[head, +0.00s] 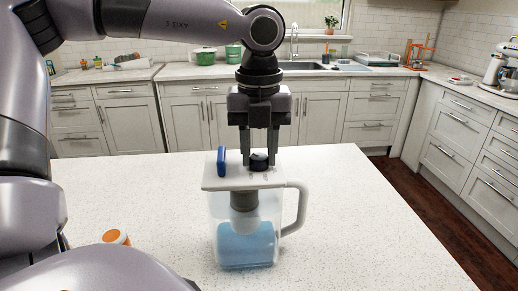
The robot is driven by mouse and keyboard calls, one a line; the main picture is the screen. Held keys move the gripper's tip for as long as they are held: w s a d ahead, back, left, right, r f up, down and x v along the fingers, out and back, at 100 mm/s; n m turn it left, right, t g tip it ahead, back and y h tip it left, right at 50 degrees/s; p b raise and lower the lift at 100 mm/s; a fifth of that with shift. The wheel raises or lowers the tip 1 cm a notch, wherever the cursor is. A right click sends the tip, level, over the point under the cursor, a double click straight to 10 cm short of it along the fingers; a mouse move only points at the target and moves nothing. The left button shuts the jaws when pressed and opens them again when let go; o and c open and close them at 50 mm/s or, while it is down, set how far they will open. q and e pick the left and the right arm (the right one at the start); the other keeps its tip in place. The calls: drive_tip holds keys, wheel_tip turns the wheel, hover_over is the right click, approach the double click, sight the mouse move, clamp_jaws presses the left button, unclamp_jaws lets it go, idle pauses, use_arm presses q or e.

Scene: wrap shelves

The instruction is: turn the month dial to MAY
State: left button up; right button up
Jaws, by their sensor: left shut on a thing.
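A clear water pitcher (223,207) with a white handle, a grey inner filter and blue water stands upright on the speckled counter. On its white lid (226,182) sits a small dark round month dial (259,162). Its markings are too small to read. My left gripper (259,157) points straight down over the lid, its two fingers closed on the sides of the dial. A blue upright flap or plate (221,162) stands on the lid just left of the gripper. My right gripper is not in view.
A small orange-topped object (115,237) stands on the counter (370,235) at the lower left, partly behind my arm. The counter right of the pitcher is clear. Cabinets, a sink (303,66) and green pots (205,56) are far behind.

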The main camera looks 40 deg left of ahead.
use_arm(q)
drive_tip(key=shift+m, duration=0.4)
drive_tip(key=m+b, duration=0.1)
drive_tip(key=m, duration=0.1)
drive_tip(key=shift+m, duration=0.4)
drive_tip(key=m+b, duration=0.1)
drive_tip(key=m, duration=1.4)
drive_tip(key=shift+m, duration=0.4)
drive_tip(key=o, duration=1.1)
drive_tip(key=shift+c, duration=0.2)
